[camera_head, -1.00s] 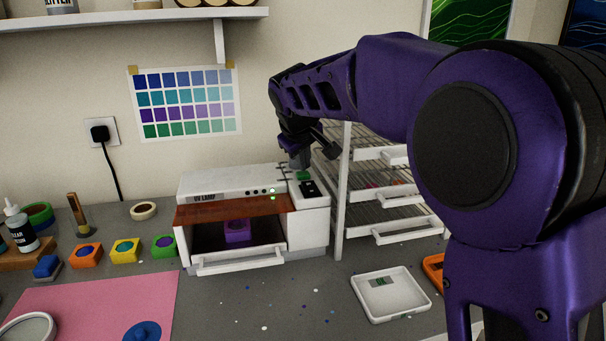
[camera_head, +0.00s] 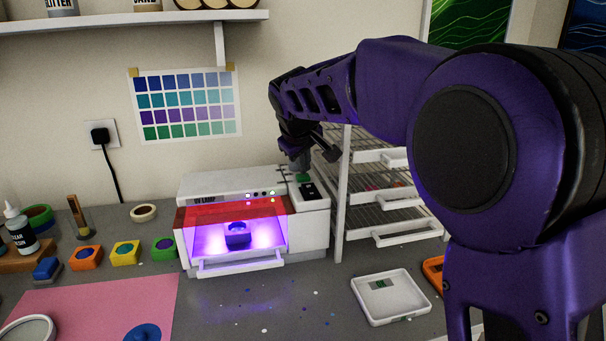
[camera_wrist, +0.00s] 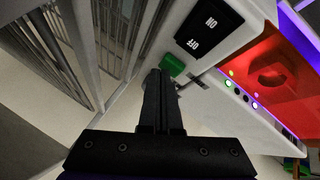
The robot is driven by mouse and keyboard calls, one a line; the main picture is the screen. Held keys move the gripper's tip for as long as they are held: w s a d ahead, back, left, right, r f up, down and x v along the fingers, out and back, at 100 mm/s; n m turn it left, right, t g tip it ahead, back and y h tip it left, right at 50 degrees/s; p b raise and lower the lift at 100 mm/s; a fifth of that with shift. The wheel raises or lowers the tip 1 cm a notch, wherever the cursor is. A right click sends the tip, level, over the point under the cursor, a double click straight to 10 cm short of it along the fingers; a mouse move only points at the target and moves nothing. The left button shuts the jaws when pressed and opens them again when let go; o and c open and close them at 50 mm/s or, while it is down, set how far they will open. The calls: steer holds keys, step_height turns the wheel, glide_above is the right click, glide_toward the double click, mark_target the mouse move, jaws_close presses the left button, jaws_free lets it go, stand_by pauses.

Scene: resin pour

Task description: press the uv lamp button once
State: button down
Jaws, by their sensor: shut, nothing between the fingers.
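The UV lamp (camera_head: 228,183) is a white box on the bench with a red see-through front shield. Its inside glows violet around a small mold (camera_head: 237,234). The green button (camera_head: 303,177) is on the right part of its top, beside a black ON/OFF switch (camera_head: 309,190). In the wrist view the green button (camera_wrist: 172,65) is right at the tips of my shut gripper (camera_wrist: 158,75), and the ON/OFF switch (camera_wrist: 208,28) is just beyond. My gripper (camera_head: 299,166) points down over the button. Whether it touches is hard to tell.
A wire drying rack (camera_head: 385,190) with white-handled shelves stands close to the right of the lamp. A white scale (camera_head: 390,297) lies front right. Colored molds (camera_head: 125,251), a pink mat (camera_head: 95,300) and a tape ring (camera_head: 143,212) are at left. A shelf (camera_head: 120,20) hangs above.

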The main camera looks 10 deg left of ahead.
mark_target(304, 177)
steer(key=shift+r+p, duration=0.3)
steer(key=shift+r, duration=0.25)
step_height(304, 177, up, 5)
steer(key=p, duration=0.4)
steer(key=shift+r, duration=0.1)
stand_by(0.4)
